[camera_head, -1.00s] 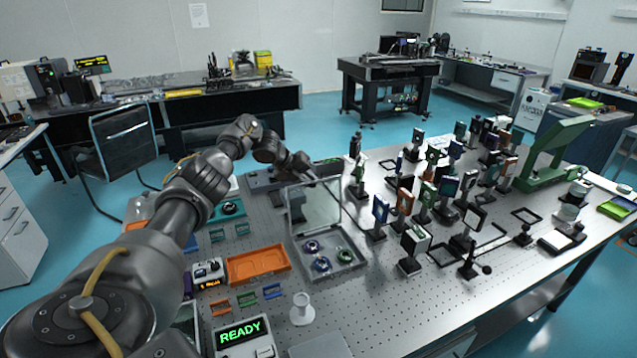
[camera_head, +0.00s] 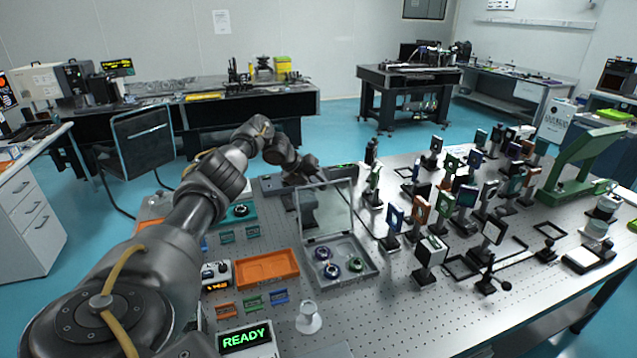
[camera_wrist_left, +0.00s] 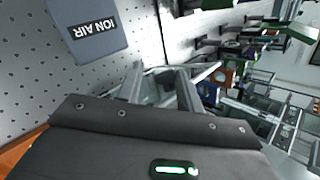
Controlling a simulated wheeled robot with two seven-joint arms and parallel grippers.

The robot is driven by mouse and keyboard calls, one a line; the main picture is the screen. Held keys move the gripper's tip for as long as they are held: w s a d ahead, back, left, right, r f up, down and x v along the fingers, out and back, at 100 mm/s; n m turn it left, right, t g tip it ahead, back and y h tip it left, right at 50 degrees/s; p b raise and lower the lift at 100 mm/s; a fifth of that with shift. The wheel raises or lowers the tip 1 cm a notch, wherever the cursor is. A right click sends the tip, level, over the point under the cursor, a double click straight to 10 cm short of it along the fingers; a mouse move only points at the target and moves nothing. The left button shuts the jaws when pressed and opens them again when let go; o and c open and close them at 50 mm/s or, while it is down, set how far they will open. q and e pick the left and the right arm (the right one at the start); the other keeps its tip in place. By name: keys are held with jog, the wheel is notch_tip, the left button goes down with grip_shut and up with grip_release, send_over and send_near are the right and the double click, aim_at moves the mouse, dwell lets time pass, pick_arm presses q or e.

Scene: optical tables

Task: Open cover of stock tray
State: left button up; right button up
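The stock tray (camera_head: 372,272) is a clear, shallow box on the optical table, holding several round mounted optics, blue and green. Its transparent cover (camera_head: 338,207) stands raised and roughly upright at the tray's back edge, so the tray is open from above. My left gripper (camera_head: 314,171) is behind the cover, near its upper edge; whether it touches the cover is unclear. In the left wrist view, the two grey fingers (camera_wrist_left: 162,82) are spread apart, with a gap between them and nothing clearly clamped. My right gripper is not in view.
An orange tray (camera_head: 268,268) lies left of the stock tray, and a white pedestal (camera_head: 308,318) stands in front. Many mounted optics (camera_head: 440,205) crowd the right. A box marked ION AIR (camera_wrist_left: 88,28) shows in the wrist view. Bare table (camera_head: 390,315) lies front right.

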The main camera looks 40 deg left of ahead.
pick_arm(q)
jog(key=shift+o, duration=0.9)
jog(key=shift+a+f, duration=0.15)
jog(key=shift+a, duration=0.05)
jog(key=b+v, duration=0.2)
jog(key=v, duration=0.8)
jog(key=shift+r, duration=0.4)
jog(key=shift+d, duration=0.1)
